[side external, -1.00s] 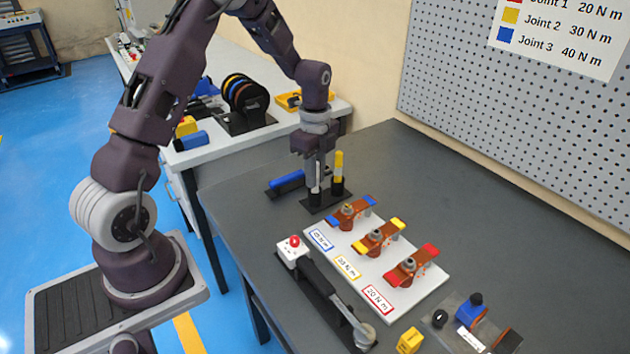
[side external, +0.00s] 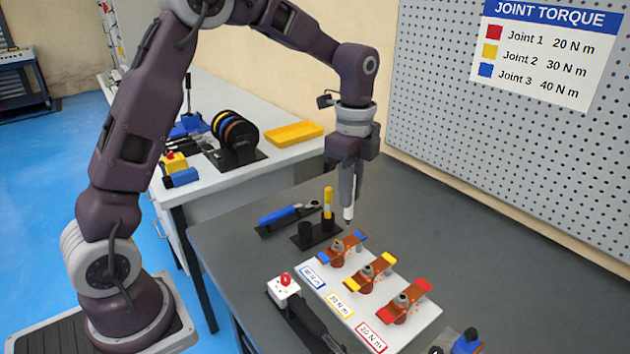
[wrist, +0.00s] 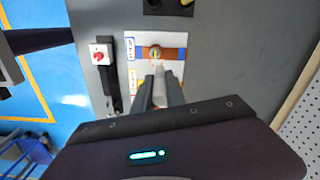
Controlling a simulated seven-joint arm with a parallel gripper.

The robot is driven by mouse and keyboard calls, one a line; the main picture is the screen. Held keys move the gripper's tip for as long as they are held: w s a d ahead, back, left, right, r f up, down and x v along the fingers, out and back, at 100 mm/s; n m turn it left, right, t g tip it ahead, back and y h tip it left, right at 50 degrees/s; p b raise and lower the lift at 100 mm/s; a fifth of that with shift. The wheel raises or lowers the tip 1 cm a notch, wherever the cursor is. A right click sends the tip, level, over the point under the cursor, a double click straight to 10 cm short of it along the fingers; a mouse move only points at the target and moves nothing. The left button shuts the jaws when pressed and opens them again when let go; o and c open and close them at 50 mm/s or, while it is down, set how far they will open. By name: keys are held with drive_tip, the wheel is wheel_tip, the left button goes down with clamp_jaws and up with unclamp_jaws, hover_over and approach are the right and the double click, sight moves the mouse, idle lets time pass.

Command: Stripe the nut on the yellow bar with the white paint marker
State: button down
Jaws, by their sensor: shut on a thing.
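My gripper (side external: 347,196) is shut on the white paint marker (side external: 348,212), which hangs upright with its dark tip down, above the table behind the blue-ended bar (side external: 341,249). In the wrist view the white marker (wrist: 158,84) shows between the fingers, just beside the blue-ended bar's nut (wrist: 154,53). The yellow-ended bar (side external: 385,263) is the middle of three copper bars on the white board (side external: 413,325). Its nut (side external: 365,271) stands on it, apart from the marker. My gripper hides the yellow-ended bar in the wrist view.
A black holder (side external: 304,241) keeps a yellow marker (side external: 328,202) upright, with an empty socket beside it. A blue-handled tool (side external: 278,215) lies behind. The red-ended bar (side external: 404,303) is nearest.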

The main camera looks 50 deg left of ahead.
drive_tip(key=s+d+r, duration=0.1)
drive_tip(key=d, duration=0.8)
drive_tip(key=shift+s+a+f, duration=0.1)
drive_tip(key=shift+a+f, duration=0.05)
drive_tip(key=shift+f, duration=2.45)
drive_tip(key=shift+f, duration=0.25)
drive_tip(key=shift+a, duration=0.9)
idle(0.6)
drive_tip(key=shift+r, duration=3)
